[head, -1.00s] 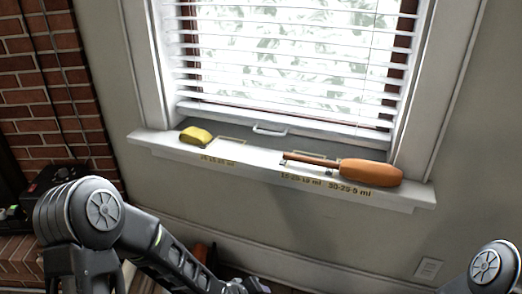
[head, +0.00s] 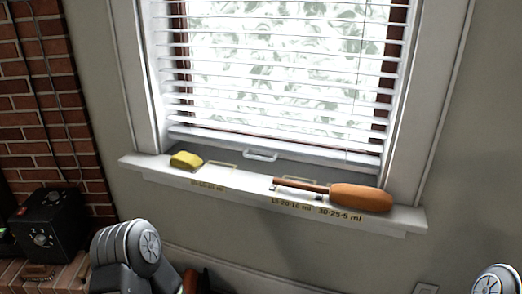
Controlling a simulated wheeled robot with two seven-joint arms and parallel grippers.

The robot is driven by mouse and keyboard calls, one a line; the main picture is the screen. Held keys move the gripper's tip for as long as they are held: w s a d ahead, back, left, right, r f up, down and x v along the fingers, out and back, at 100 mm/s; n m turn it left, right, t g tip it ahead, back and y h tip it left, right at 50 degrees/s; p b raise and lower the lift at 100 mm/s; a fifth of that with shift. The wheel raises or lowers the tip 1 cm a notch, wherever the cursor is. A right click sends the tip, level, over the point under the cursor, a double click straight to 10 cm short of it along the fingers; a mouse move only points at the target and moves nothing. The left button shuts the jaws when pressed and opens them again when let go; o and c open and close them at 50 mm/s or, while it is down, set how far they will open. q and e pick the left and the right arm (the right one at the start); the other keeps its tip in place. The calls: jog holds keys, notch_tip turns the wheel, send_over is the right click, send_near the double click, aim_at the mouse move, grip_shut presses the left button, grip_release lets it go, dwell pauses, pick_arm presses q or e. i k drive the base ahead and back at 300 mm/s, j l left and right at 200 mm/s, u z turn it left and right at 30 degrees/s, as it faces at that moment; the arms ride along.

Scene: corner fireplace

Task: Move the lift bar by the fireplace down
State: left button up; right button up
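A window with white slatted blinds (head: 280,75) stands to the right of the brick fireplace wall (head: 45,110). A short white handle-like bar (head: 260,155) is at the window's bottom, just above the sill; I cannot tell for sure that it is the lift bar. The blinds hang down over most of the window, and their white bottom rail (head: 275,140) is just above this handle. Parts of my left and right arms show at the bottom edge, well below the sill. Neither gripper is in view, and nothing of mine touches the window.
The white sill (head: 235,182) holds a yellow object (head: 186,160) at its left and an orange-handled tool (head: 360,198) at its right. A black box with knobs (head: 48,225) sits on the brick ledge at the lower left. The sill's middle is mostly clear.

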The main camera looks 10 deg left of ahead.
aim_at(366, 168)
jog(key=l, duration=0.3)
jog(key=i+l+u, duration=0.1)
jog(key=l+u, duration=0.15)
jog(key=u, duration=1.45)
